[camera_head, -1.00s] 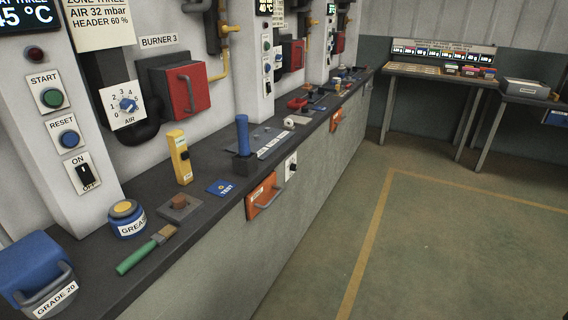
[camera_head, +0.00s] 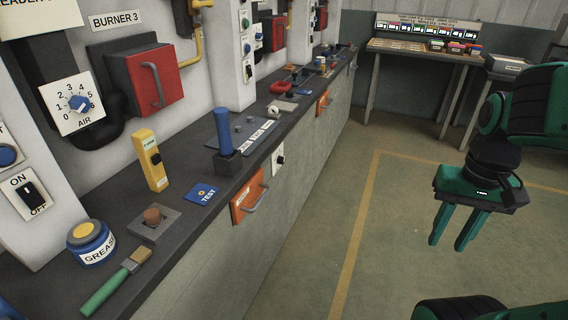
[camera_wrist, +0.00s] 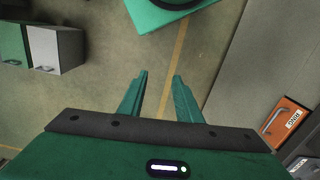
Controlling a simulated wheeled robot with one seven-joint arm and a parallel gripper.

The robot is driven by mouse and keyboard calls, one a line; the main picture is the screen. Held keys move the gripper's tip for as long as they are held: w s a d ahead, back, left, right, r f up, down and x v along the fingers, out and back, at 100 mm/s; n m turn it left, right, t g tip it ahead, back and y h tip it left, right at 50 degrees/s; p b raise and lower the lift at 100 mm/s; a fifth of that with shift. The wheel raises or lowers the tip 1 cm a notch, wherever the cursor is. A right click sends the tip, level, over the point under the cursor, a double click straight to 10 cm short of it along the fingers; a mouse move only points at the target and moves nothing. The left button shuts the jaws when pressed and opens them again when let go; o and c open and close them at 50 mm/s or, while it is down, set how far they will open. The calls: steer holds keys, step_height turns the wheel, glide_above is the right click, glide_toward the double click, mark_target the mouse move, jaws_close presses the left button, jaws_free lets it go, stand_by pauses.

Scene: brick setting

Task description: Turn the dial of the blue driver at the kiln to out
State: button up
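A blue upright cylinder (camera_head: 224,131), which looks like the blue driver, stands in a dark block on the long bench, in the middle left of the head view. No dial or setting on it can be made out. My gripper (camera_head: 449,243) is at the right of the head view, over the open floor, well apart from the bench and the cylinder. It points downward. In the wrist view my gripper (camera_wrist: 158,76) has its two fingers apart with nothing between them. The cylinder does not show in the wrist view.
A yellow device (camera_head: 151,160), blue TEST card (camera_head: 201,194), grease tub (camera_head: 90,243) and green-handled brush (camera_head: 115,284) lie near the cylinder. An orange drawer (camera_head: 249,197) with a protruding handle is in the bench front. The floor (camera_head: 400,200) beside the bench is clear.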

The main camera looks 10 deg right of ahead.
steer(key=o, duration=0.4)
steer(key=shift+s, duration=0.1)
steer(key=m+t+y, duration=0.8)
steer(key=t+y, duration=0.3)
steer(key=y, duration=0.4)
glide_toward(284, 161)
steer(key=x, duration=0.8)
steer(key=shift+a+r, duration=0.15)
steer(key=shift+a, duration=0.15)
